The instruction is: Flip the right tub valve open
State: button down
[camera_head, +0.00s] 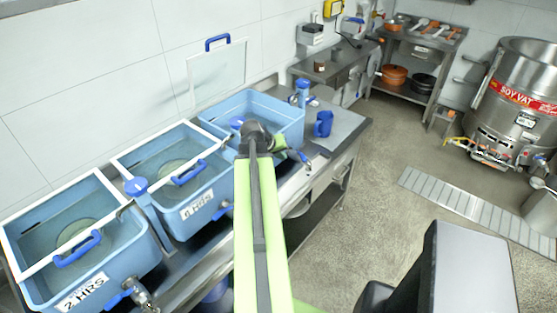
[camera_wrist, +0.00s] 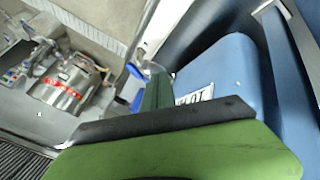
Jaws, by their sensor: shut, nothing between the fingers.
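The right tub (camera_head: 288,112) is light blue and open-topped, at the far end of the row in the head view. In the wrist view its blue wall (camera_wrist: 232,68) with a white label fills the right. A valve (camera_head: 303,157) with a blue lever shows low at its front; blue valve parts (camera_wrist: 136,101) appear beside my fingers in the wrist view. My gripper (camera_head: 279,145) is shut and empty in front of this tub, close to the valve. I cannot tell whether it touches the lever. My arm hides part of the tub front.
The middle tub (camera_head: 205,188) and left tub (camera_head: 125,262) stand nearer, with white-framed lids and blue handles. A raised lid (camera_head: 218,75) is by the wall. A blue mug (camera_head: 323,124) stands on the steel bench right of the tub.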

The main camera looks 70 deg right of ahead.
aim_at(303, 158)
jog(key=s+d+f+b, duration=0.2)
jog(key=s+d+f, duration=0.1)
jog(key=s+d, duration=0.1)
jog(key=shift+d+f, duration=0.2)
jog(key=shift+d, duration=0.25)
jog(key=shift+s, duration=0.1)
